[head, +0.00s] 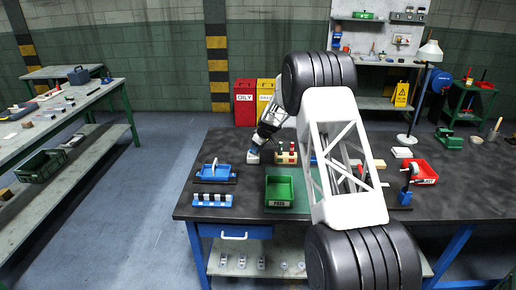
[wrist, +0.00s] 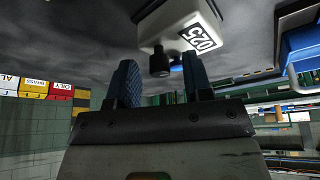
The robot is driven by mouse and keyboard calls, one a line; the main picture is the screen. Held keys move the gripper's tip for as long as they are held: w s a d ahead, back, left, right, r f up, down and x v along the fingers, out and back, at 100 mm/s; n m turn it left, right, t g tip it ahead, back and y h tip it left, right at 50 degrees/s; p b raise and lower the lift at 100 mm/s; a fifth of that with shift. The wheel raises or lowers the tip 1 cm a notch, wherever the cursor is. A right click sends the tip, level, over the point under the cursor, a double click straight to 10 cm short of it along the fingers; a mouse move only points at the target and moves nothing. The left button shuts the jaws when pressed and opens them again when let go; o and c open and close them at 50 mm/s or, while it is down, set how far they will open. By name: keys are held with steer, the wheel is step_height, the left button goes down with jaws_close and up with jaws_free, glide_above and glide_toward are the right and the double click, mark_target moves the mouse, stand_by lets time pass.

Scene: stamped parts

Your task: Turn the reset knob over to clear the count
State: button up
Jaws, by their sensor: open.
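The counter is a pale box (wrist: 172,28) with a white number plate that appears to read 025. A dark reset knob (wrist: 159,62) sticks out of its side. In the head view the counter (head: 253,158) is a small whitish block near the bench's far left edge. My gripper (wrist: 160,80) is open, with one blue finger on each side of the knob's line. The knob shows between the fingertips, closer to the right finger; I cannot tell whether they touch. In the head view my gripper (head: 257,143) is just above the counter, and the knob is too small to make out.
A blue fixture (head: 215,173) and a blue rack (head: 212,200) stand left of the counter. A block with several pegs (head: 287,153) stands close to its right. A green bin (head: 279,190) lies nearer.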

jaws_close()
steer(key=shift+m, duration=0.5)
steer(key=shift+s+m+t+h, duration=0.1)
steer(key=shift+m+t+h, duration=0.45)
steer(key=shift+m, duration=0.85)
steer(key=shift+a+m+t+h, duration=0.2)
steer(key=shift+m+h, duration=0.45)
steer(key=shift+m, duration=1.05)
